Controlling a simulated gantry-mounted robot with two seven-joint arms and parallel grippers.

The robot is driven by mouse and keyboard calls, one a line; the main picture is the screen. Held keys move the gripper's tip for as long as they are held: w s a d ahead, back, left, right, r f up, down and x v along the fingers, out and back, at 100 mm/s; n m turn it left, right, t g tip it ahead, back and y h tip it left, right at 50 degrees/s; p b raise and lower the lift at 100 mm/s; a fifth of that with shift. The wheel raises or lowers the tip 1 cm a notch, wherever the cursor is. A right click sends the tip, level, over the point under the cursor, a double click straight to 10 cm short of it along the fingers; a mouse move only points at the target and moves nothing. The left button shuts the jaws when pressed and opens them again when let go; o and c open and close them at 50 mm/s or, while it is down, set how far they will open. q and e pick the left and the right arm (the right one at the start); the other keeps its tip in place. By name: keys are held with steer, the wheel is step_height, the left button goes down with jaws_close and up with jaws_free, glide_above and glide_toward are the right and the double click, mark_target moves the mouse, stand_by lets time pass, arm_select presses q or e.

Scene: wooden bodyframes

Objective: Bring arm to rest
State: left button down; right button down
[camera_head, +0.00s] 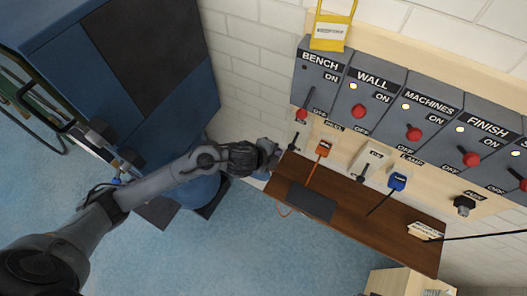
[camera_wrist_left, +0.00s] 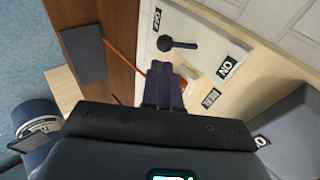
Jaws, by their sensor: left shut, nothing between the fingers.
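My left arm reaches in from the lower left in the head view. Its gripper (camera_head: 276,153) is at the left end of the wooden panel, beside a small black lever (camera_head: 293,147). In the left wrist view the gripper's dark fingers (camera_wrist_left: 165,82) are together and hold nothing. The black lever (camera_wrist_left: 180,45) shows just beyond the fingertips, between an OFF label and an ON label (camera_wrist_left: 227,67). There is a visible gap between lever and fingers in that view. My right gripper is in neither view.
Grey switch boxes with red-knobbed levers (camera_head: 357,111) line the wall. Below them are an orange plug (camera_head: 323,148), a blue plug (camera_head: 397,181) and a brown shelf (camera_head: 360,215) with a dark mat (camera_head: 312,202). A blue cabinet (camera_head: 150,65) stands left. Floor below is open.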

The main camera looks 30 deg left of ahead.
arm_select(q)
steer(key=d+p+v, duration=0.1)
steer(key=v, duration=0.5)
steer(key=s+d+f+n+g+h, duration=0.1)
steer(key=s+d+f+n, duration=0.15)
steer(key=s, duration=0.35)
steer(key=s+d+f+n+g, duration=0.1)
steer(key=s+d+f+n, duration=0.1)
steer(key=s+d+f, duration=0.3)
steer(key=s+a+r+n+g+y+p, duration=0.1)
steer(key=s+a+r+n+g+y, duration=0.25)
steer(key=s+a+n, duration=0.75)
step_height(320, 180, up, 12)
steer(key=n+p, duration=0.1)
steer(key=p, duration=1.1)
steer(key=shift+w, duration=0.45)
steer(key=shift+a+r+h, duration=0.1)
steer(key=shift+a+h, duration=0.05)
steer(key=shift+h, duration=0.1)
